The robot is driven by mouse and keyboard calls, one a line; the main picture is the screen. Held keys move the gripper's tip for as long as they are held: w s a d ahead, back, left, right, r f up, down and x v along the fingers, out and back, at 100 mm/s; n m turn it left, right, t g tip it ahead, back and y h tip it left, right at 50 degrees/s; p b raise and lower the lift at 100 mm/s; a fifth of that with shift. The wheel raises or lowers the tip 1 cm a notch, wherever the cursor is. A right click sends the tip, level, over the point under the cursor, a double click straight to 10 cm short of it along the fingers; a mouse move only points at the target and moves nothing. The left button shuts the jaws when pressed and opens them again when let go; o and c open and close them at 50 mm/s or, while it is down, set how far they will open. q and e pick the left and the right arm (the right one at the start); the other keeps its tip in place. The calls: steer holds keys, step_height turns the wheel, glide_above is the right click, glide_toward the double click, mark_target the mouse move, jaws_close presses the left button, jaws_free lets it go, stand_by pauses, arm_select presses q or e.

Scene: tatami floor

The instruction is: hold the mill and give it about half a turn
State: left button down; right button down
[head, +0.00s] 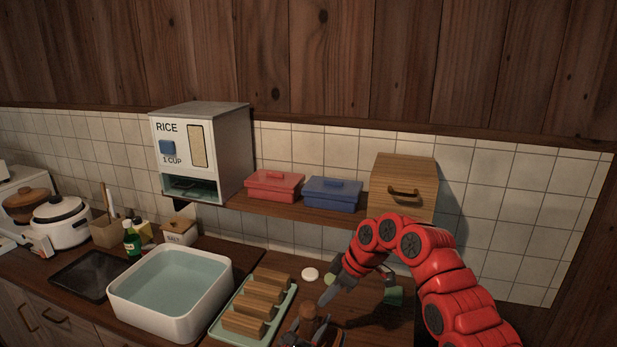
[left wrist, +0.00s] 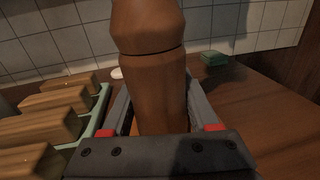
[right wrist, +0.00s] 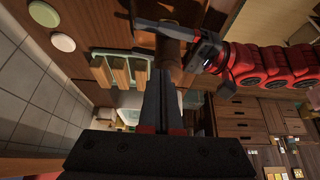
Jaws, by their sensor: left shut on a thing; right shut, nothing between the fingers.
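The wooden mill (left wrist: 152,85) stands upright in the left wrist view, with a seam between its rounded head and its body. My left gripper (left wrist: 158,125) is shut on the mill's body below that seam. In the head view the mill (head: 309,314) shows at the bottom edge, with my left gripper (head: 312,336) around it and partly cut off. My right gripper (head: 326,297) is shut and empty, just right of and above the mill's head in the picture. In the right wrist view its closed fingers (right wrist: 161,92) point toward the mill (right wrist: 172,52).
A green tray (head: 218,329) with several wooden blocks lies left of the mill, and a white water basin (head: 130,308) beyond it. A shelf (head: 290,209) hangs above.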

steer(key=shift+f, duration=0.55)
steer(key=shift+a, duration=0.4)
stand_by(0.4)
steer(key=shift+s, duration=0.2)
steer(key=shift+s+a, duration=0.4)
steer(key=shift+s, duration=0.45)
steer(key=shift+s, duration=0.15)
steer(key=shift+s+d+r, duration=0.1)
steer(key=shift+s+d, duration=0.05)
steer(key=shift+d, duration=0.1)
step_height(320, 180, up, 6)
glide_above(313, 316)
steer(key=d, duration=0.3)
steer(key=shift+s+a, duration=0.25)
steer(key=shift+s, duration=0.1)
